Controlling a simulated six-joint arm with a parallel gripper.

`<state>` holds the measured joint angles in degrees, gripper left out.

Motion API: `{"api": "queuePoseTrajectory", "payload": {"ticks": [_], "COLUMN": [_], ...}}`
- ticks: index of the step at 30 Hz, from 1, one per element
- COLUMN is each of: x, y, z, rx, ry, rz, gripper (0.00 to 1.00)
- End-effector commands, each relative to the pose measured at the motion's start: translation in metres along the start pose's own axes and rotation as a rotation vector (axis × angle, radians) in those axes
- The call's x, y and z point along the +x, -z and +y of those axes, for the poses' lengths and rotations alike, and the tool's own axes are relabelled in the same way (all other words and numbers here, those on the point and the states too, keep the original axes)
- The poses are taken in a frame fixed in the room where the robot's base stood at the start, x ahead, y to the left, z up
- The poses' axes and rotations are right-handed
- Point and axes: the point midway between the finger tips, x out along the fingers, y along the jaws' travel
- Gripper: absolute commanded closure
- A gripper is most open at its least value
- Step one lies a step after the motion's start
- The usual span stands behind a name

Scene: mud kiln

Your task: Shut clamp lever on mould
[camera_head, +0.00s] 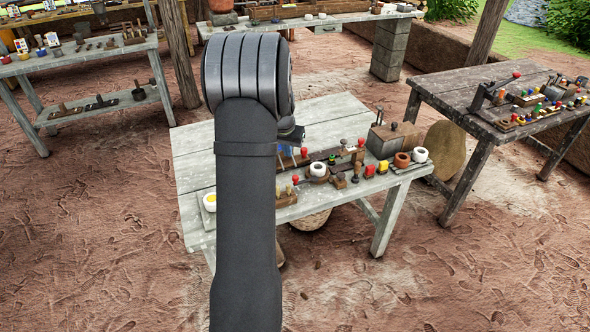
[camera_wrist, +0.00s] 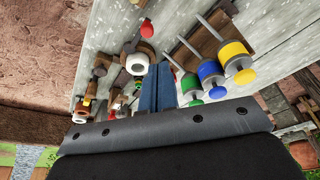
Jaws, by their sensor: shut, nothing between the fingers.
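My gripper (camera_wrist: 157,72) shows as two blue fingers, shut together and empty. They lie over the table between the red-knobbed lever and a row of coloured handles. In the head view my arm hides most of the gripper.
Handles with yellow (camera_wrist: 231,50), blue (camera_wrist: 211,72) and green (camera_wrist: 191,86) ends stand close right of my fingers. The table's back is clear.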

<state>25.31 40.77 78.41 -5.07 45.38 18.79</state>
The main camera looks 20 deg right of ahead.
Motion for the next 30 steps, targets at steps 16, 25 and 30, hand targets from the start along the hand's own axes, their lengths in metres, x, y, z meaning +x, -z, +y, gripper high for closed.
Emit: {"api": "queuePoseTrajectory", "payload": {"ticks": [16,25,30], "x": [0.023,0.025,0.042], "y": [0.004,0.003,0.003], "z": [0.021,0.02,0.019], "rx": [-0.258,-0.257,-0.256], "ry": [0.069,0.069,0.069], "rz": [0.057,0.056,0.053], "gripper": [1.0,1.0,1.0]}}
